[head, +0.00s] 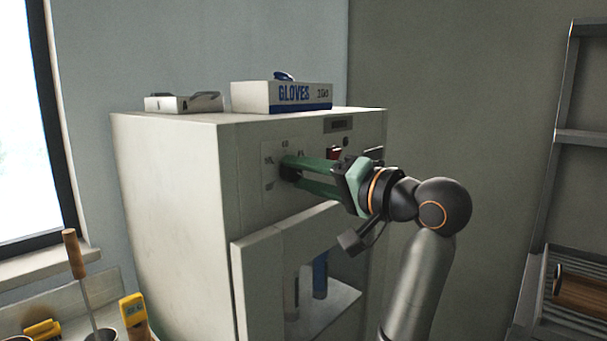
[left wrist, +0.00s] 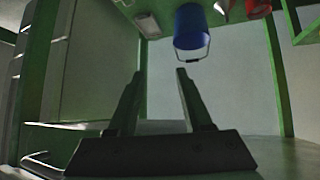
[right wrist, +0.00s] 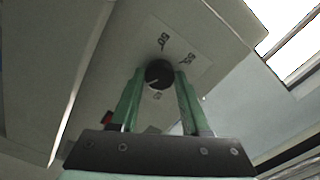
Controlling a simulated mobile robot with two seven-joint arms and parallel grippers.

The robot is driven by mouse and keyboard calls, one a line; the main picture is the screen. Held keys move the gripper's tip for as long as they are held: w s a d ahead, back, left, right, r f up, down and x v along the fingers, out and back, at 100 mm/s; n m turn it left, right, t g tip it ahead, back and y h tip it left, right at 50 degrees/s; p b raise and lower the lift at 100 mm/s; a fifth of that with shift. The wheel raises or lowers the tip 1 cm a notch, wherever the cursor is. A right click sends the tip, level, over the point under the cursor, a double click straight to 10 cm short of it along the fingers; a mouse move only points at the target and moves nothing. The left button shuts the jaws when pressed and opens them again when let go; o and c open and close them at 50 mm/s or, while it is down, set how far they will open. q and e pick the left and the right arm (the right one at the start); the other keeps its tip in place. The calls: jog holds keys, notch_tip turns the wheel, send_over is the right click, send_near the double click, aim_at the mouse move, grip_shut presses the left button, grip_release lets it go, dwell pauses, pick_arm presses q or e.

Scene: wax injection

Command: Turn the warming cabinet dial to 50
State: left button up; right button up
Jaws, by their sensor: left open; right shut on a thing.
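The white warming cabinet (head: 175,190) stands in the middle of the head view. My right gripper (head: 288,168) reaches its upper front panel from the right, its green fingers covering the dial there. In the right wrist view, the round black dial (right wrist: 159,75) sits between the fingertips, and the gripper is shut on it. A pale pointer line on the dial points toward the lower left of that picture. Printed numbers (right wrist: 163,39) surround the dial, tilted and hard to read. My left gripper (left wrist: 157,78) is open and empty in the left wrist view, away from the cabinet.
A glove box (head: 290,97) and a small white box (head: 184,103) lie on the cabinet top. A red switch (head: 333,152) is beside my right fingers. Below, the cabinet opening shows a blue bottle (head: 320,275). A metal rack (head: 565,140) stands right. A blue bucket (left wrist: 191,27) shows in the left wrist view.

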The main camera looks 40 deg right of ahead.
grip_shut()
